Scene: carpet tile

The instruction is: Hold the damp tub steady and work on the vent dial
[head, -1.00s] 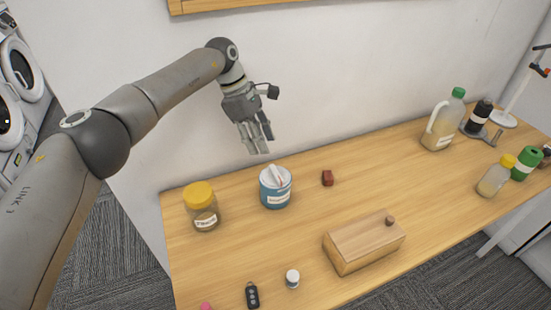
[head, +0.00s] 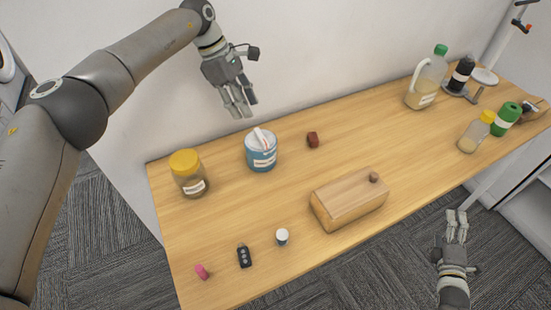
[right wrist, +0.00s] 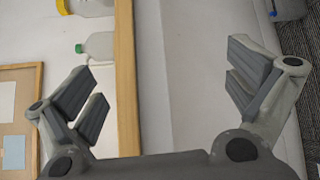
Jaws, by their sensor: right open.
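The damp tub is a blue tub (head: 261,155) with a white label, standing on the wooden table below my left gripper. A raised white piece on its lid, which looks like the vent dial (head: 263,139), faces up. My left gripper (head: 243,110) hangs in the air above and behind the tub, not touching it; whether its fingers are apart is unclear. My right gripper (head: 456,217) is open and empty, off the table's front edge at lower right. Its spread fingers also show in the right wrist view (right wrist: 165,90). The tub is not recognisable there.
A yellow-lidded jar (head: 188,174) stands left of the tub and a small red-brown block (head: 312,140) right of it. Bottles, including a green-capped jug (head: 427,82), stand at right.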

